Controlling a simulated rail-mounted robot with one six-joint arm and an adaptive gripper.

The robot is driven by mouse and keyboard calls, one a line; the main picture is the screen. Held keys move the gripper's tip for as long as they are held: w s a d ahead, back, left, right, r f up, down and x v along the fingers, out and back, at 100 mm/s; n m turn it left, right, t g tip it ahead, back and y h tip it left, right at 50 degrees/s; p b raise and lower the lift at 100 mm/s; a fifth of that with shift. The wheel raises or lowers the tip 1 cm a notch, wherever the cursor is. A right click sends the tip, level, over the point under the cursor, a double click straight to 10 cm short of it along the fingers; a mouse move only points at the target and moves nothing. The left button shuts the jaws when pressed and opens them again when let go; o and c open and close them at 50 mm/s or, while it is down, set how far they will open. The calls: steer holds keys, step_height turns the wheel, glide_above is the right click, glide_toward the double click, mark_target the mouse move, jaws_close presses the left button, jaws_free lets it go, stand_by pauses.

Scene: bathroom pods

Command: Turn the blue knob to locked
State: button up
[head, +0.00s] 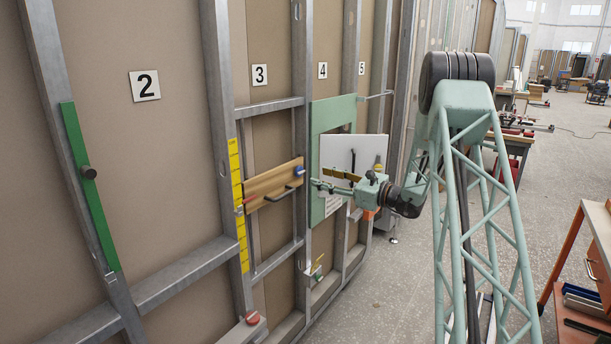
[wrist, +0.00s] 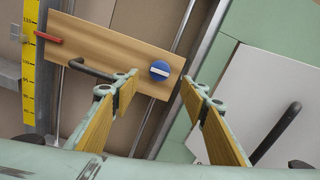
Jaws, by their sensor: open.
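The blue knob (wrist: 159,71) is round with a white bar across its face. It sits at the right end of a wooden board (wrist: 85,35) fixed to the wall frame. In the head view the knob (head: 299,170) shows small at the board's right end. In the wrist view the white bar runs nearly along the board's length. Any locked marking is too small to read. My gripper (wrist: 159,82) is open and empty, its two yellow-padded fingers on either side of the knob's line of sight. In the head view my gripper (head: 318,184) is just right of the knob, apparently not touching it.
The board also carries a black handle (wrist: 92,70) and a red lever (wrist: 48,38). A green frame with a white panel (head: 340,152) and dark handle stands close on the right. A yellow scale (head: 238,200) is at left. Open floor lies right of the wall.

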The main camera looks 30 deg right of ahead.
mark_target(302, 172)
steer(key=shift+b+x, duration=0.6)
steer(key=shift+x, duration=3.7)
steer(key=shift+c, duration=0.3)
steer(key=c, duration=0.8)
